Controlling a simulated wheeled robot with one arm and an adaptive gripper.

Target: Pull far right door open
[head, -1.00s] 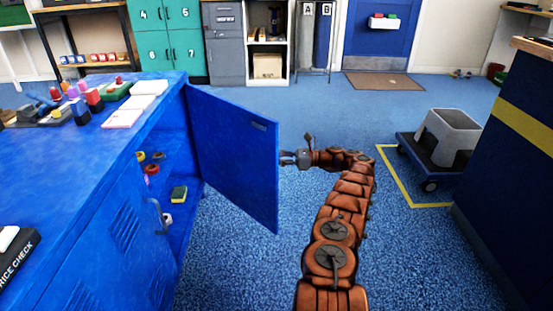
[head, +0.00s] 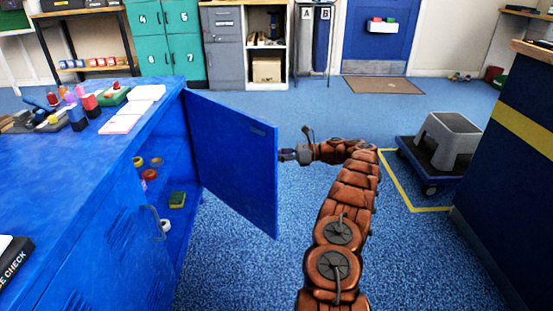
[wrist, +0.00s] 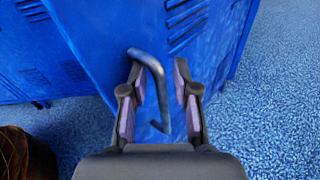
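The far right door (head: 232,160) of the blue cabinet (head: 70,225) stands swung wide open, showing the shelves inside. Its outer face has vent slots and a grey bar handle (wrist: 150,80) in the wrist view. My gripper (head: 284,155) is at the door's outer side, by its free edge. In the wrist view my gripper (wrist: 158,98) has its two fingers apart, with the handle showing between them, closer to the left finger. I cannot tell whether a finger touches it.
Tape rolls (head: 149,174) and a sponge (head: 177,199) lie on the cabinet's shelves. A grey step stool (head: 450,138) stands on a blue dolly (head: 425,170) at right. A dark blue counter (head: 515,180) bounds the right side. Carpet between is clear.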

